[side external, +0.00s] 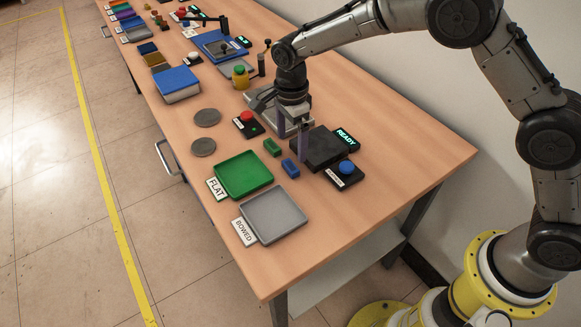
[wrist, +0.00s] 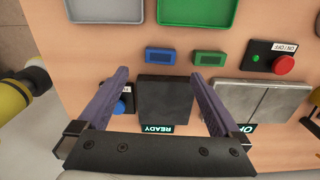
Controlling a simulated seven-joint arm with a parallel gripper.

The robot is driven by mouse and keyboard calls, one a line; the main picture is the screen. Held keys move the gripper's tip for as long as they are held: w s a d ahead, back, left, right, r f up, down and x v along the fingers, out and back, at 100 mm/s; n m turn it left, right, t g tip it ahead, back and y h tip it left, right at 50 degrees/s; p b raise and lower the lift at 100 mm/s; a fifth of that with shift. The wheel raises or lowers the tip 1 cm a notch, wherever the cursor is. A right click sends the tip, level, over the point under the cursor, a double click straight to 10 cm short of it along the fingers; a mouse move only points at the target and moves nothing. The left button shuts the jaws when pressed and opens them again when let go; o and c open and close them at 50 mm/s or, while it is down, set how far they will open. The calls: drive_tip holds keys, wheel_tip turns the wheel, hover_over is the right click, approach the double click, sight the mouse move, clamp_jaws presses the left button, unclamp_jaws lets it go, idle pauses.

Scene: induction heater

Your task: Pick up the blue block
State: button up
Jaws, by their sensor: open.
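The small blue block (side external: 290,168) lies on the wooden table near the black heater plate, close to the green and grey trays. It also shows in the wrist view (wrist: 160,56), beyond my fingertips and left of a small green block (wrist: 210,58). My gripper (side external: 292,140) is open and empty above the table by the black plate. In the wrist view its two purple fingers (wrist: 162,78) are wide apart, with the black plate seen between them. The blue block is apart from both fingers.
A black plate (side external: 318,147) with a READY display and a blue-button box (side external: 344,174) stand beside the block. The green FLAT tray (side external: 242,175) and grey BOWED tray (side external: 274,215) lie in front. A red-button box (side external: 247,125) and grey discs (side external: 207,117) are further left.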

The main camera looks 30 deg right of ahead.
sight(290, 165)
drive_tip(key=shift+f, duration=3.85)
clamp_jaws()
drive_tip(key=shift+r, duration=0.15)
